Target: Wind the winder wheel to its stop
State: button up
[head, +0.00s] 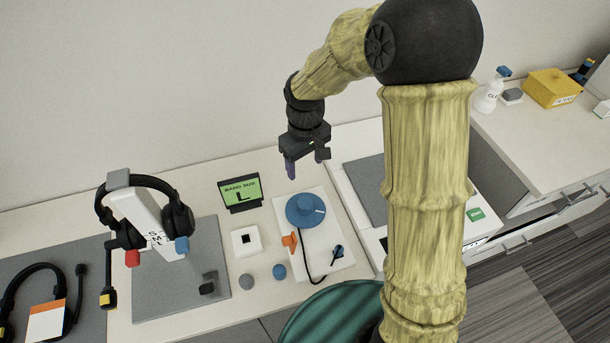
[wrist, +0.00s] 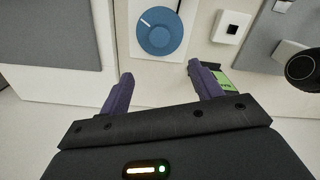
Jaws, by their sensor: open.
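The winder wheel (head: 305,210) is a blue round disc with a raised middle and a pale line mark, on a white base board (head: 330,240). In the wrist view the wheel (wrist: 163,36) is at the top centre, its pale mark toward the upper left. My gripper (head: 306,165) is open and empty, its purple fingers pointing down above and behind the wheel. In the wrist view my gripper (wrist: 160,72) has its fingers spread apart, not touching the wheel. An orange piece (head: 290,242) and a dark cable (head: 305,270) sit beside the wheel.
A green-screened sign (head: 240,192) reading "BAND SIZE L" and a white block with a black square (head: 245,241) stand left of the wheel. A headset stand (head: 145,215) is further left.

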jog(key=s+d+r+m+t, duration=0.2)
jog(key=s+d+m, duration=0.5)
jog(key=s+d, duration=0.5)
jog(key=shift+s+d+r+t, duration=0.3)
jog(key=shift+d+r, duration=0.15)
jog(key=shift+d, duration=0.35)
